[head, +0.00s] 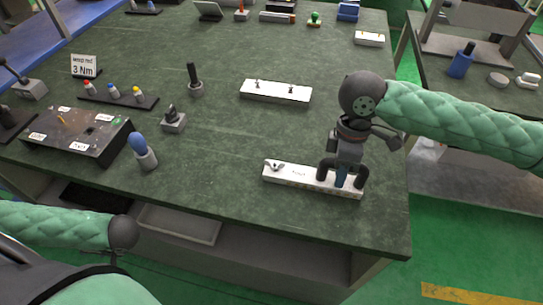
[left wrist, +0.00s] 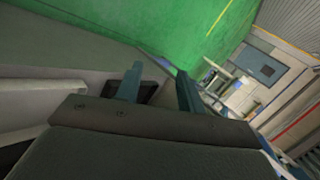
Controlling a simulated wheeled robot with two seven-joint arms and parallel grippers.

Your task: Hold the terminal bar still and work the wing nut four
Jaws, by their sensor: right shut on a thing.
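The terminal bar (head: 297,177), a white block on a dark base, lies near the front right edge of the table. A small metal wing nut (head: 274,166) stands at its left end. My right gripper (head: 341,181) points down at the bar's right end and is shut on the bar; its fingers hide that end and whatever fitting is there. My left gripper (left wrist: 160,75) shows in the left wrist view with its two fingers apart and nothing between them. In the head view the left arm is low at the left, off the table front.
A second white bar (head: 276,92) with two fittings lies farther back. A blue-topped tool (head: 142,150), a black switch block (head: 173,120) and a dark box (head: 78,134) stand left. The table between these and the terminal bar is clear.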

